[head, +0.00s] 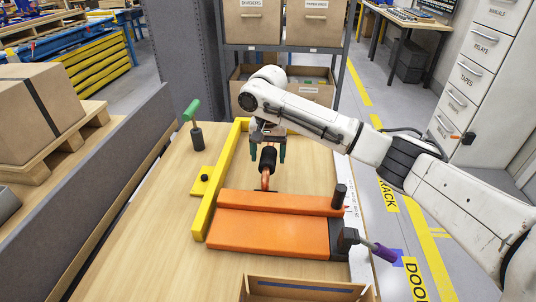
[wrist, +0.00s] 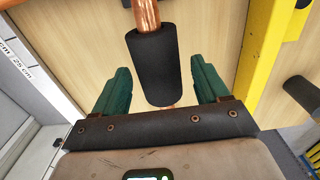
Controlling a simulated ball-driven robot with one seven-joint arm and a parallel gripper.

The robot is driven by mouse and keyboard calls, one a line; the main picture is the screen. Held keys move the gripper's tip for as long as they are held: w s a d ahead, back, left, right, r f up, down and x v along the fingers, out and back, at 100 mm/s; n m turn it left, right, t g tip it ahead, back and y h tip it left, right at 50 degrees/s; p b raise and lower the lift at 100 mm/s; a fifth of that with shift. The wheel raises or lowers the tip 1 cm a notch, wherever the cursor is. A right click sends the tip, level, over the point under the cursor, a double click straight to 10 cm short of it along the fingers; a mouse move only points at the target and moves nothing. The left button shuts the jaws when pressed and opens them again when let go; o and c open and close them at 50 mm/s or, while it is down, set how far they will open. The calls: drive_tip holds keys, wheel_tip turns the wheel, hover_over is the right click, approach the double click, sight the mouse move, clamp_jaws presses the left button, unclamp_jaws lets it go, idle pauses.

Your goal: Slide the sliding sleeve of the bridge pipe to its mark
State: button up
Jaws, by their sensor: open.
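The bridge pipe is copper; a bend of it (head: 266,181) shows beside the orange body in the head view, and a straight length (wrist: 146,14) shows in the wrist view. The black sliding sleeve (head: 268,159) sits around the pipe, and it fills the middle of the wrist view (wrist: 155,66). My gripper (head: 268,154) is open, with one green finger on each side of the sleeve. In the wrist view my gripper (wrist: 160,76) shows a gap between each finger and the sleeve. I cannot make out the mark on the pipe.
A green-handled tool (head: 192,112) stands at left. An open cardboard box (head: 300,287) is in front.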

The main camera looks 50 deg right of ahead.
drive_tip(key=shift+f, duration=0.25)
clamp_jaws()
idle(0.6)
